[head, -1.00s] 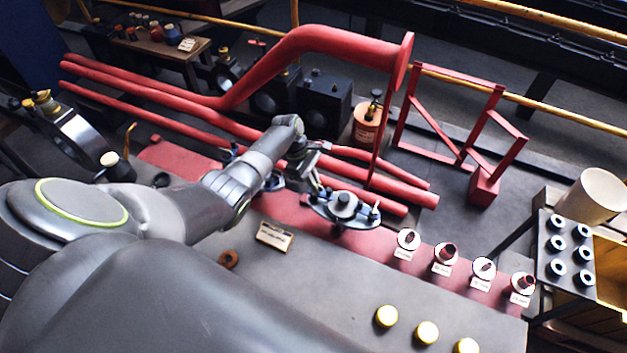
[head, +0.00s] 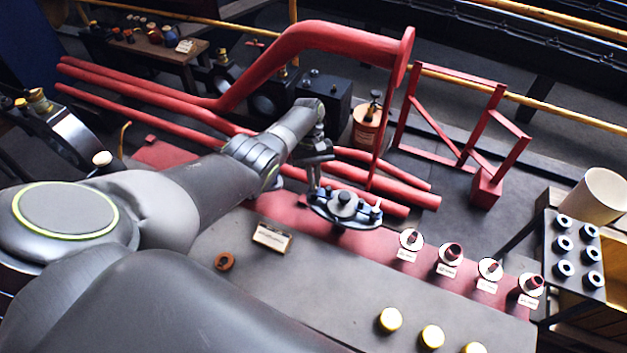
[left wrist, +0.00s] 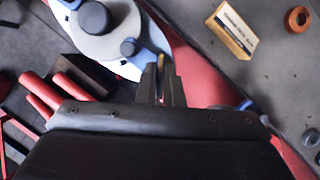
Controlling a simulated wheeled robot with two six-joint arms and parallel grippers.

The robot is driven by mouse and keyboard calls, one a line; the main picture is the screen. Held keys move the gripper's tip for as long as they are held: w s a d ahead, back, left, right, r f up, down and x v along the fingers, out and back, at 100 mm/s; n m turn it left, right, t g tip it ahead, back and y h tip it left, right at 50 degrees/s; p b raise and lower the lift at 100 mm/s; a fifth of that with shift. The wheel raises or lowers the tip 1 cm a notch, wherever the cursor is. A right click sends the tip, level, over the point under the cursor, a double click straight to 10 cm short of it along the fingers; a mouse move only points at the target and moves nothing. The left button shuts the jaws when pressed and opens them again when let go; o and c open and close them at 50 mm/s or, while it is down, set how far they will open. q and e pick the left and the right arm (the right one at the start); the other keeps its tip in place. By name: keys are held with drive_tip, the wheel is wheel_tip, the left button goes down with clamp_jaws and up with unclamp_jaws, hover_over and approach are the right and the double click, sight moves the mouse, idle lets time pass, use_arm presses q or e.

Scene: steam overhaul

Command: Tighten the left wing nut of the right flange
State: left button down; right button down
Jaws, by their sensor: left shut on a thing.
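The right flange (head: 343,209), a pale disc with a blue rim and a dark central knob, sits on the red strip of the bench. Its right wing nut (head: 376,208) stands clear. My left gripper (head: 315,190) reaches down at the flange's left end. In the left wrist view the flange (left wrist: 108,43) is at the top, and my left gripper (left wrist: 160,75) is at its edge, shut around a slim brass-coloured piece (left wrist: 161,63), seemingly the left wing nut's stud. The fingers mostly hide the nut itself. My right gripper is not in view.
Red pipes (head: 380,178) run close behind the flange. A small label plate (head: 272,237) and a brown ring (head: 225,261) lie on the grey bench. Several labelled posts (head: 449,254) stand to the right, and yellow-topped pieces (head: 390,319) are at the front.

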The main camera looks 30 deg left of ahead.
use_arm(q)
drive_tip(key=m+y+b, duration=0.1)
drive_tip(key=m, duration=0.2)
drive_tip(key=shift+w+d+m+g, duration=0.1)
drive_tip(key=shift+w+m+g, duration=0.05)
drive_tip(key=shift+m+g, duration=0.2)
drive_tip(key=shift+r+m+y, duration=0.1)
drive_tip(key=shift+m+y, duration=0.7)
drive_tip(key=shift+m, duration=0.95)
drive_tip(key=c, duration=1.6)
unclamp_jaws()
drive_tip(key=shift+o, duration=0.2)
drive_tip(key=b+v, duration=0.2)
drive_tip(key=v, duration=1.5)
drive_tip(key=shift+w, duration=0.2)
